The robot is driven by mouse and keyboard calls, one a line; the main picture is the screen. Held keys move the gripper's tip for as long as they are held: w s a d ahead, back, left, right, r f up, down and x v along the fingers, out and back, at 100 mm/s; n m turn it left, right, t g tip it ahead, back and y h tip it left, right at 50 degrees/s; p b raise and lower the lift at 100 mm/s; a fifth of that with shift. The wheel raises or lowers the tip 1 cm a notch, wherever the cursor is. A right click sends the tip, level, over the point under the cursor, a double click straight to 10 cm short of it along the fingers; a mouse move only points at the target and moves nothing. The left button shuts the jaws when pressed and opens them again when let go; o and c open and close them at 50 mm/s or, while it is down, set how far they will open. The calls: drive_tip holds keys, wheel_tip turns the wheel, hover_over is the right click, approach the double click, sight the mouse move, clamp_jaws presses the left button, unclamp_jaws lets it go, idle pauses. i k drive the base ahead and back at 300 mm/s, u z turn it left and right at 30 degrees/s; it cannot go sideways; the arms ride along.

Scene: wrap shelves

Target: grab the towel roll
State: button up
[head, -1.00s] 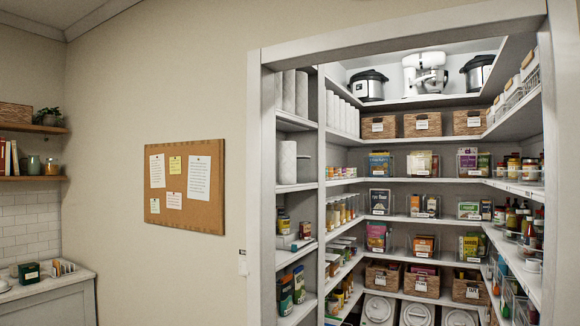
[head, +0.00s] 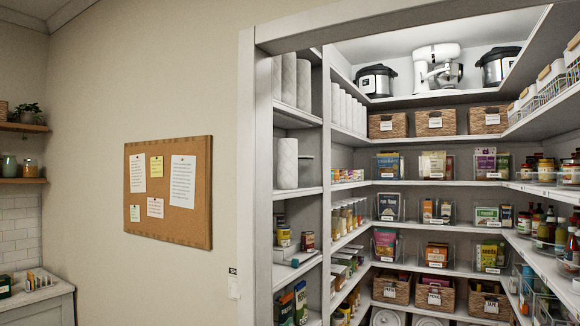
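A white towel roll (head: 287,163) stands upright on a middle shelf of the narrow left-hand shelf column, with a small dark bar sticking out on its right. More white rolls (head: 289,82) stand upright on the shelf above it, partly hidden by the door frame. A further row of white rolls (head: 349,112) stands on the upper left side shelf inside the pantry. I cannot tell which roll the task means. My gripper is not in view.
The white door frame (head: 256,190) edges the pantry on the left. Shelves hold baskets (head: 435,122), cookers (head: 376,80), a white mixer (head: 436,68), boxes and jars. A cork board (head: 168,190) hangs on the wall. A counter (head: 40,301) stands at lower left.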

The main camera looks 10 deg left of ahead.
sight(288, 147)
drive_tip(key=i, duration=1.85)
drive_tip(key=u, duration=1.5)
